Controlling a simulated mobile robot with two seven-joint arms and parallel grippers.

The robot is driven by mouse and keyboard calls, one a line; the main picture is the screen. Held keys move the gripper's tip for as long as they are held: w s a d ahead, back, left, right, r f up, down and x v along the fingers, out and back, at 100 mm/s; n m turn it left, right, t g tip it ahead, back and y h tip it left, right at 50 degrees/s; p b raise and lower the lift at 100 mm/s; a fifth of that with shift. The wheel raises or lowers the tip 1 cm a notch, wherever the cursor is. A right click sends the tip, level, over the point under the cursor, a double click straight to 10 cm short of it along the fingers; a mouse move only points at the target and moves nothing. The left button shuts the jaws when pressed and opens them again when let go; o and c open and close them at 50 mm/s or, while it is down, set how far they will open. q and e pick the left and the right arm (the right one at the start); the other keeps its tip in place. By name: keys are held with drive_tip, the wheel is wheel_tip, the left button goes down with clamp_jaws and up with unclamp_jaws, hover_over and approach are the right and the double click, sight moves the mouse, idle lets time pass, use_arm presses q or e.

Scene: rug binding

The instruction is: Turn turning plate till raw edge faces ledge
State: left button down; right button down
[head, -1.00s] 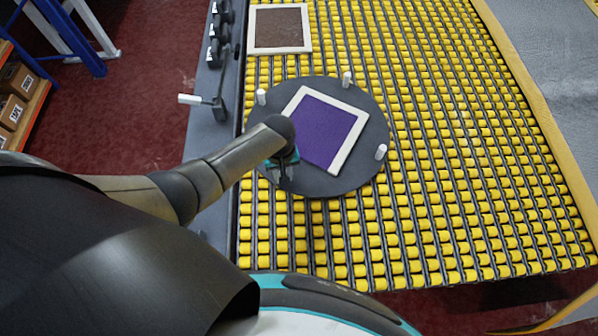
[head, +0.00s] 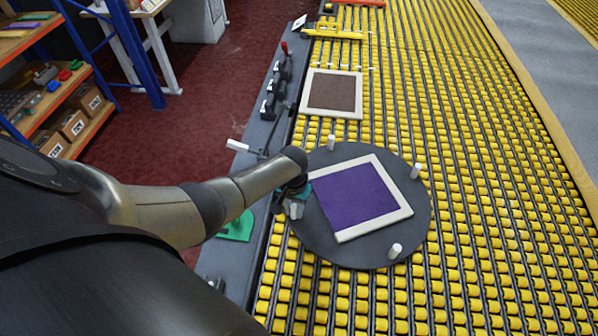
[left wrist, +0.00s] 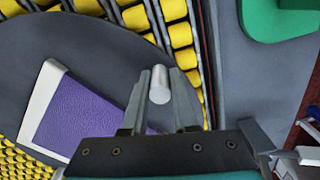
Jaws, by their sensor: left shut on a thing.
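The turning plate (head: 372,256) is a dark round disc with white upright pegs near its rim, set on the yellow roller table. A purple rug piece (head: 355,196) lies on it, with white binding on its top, right and bottom sides. Its unbound raw edge is on the left, toward the grey ledge (head: 262,205), slightly slanted to it. My left gripper (head: 296,208) is at the plate's left rim beside the ledge. In the left wrist view a white peg (left wrist: 159,86) stands between the fingers, which are shut on it. My right gripper is not in view.
A brown rug piece with pale binding (head: 333,93) lies on the rollers beyond the plate. A white-handled lever (head: 238,146) and black clamps (head: 275,88) are on the ledge, with a green object (head: 238,227) nearer. The rollers right of the plate are clear.

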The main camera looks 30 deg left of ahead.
use_arm(q)
drive_tip(key=shift+w+a+f+m+b, duration=0.15)
drive_tip(key=shift+w+a+m+b, duration=0.75)
drive_tip(key=shift+a, duration=0.25)
drive_tip(key=w+a+m+b, duration=0.2)
drive_tip(key=w+b, duration=0.1)
drive_tip(key=shift+a+b, duration=0.25)
drive_tip(key=shift+b, duration=0.15)
drive_tip(key=shift+w+a+b, duration=0.15)
drive_tip(key=shift+w+b, duration=0.2)
drive_tip(key=shift+b, duration=0.05)
drive_tip(key=shift+w+a+b, duration=0.3)
drive_tip(key=shift+w+b, duration=0.2)
drive_tip(key=shift+b, duration=0.1)
drive_tip(key=shift+w+a+b, duration=0.25)
drive_tip(key=shift+w+b, duration=0.25)
drive_tip(key=shift+b, duration=0.05)
drive_tip(key=shift+w, duration=0.1)
drive_tip(key=c, duration=0.7)
unclamp_jaws()
drive_tip(key=shift+r, duration=0.25)
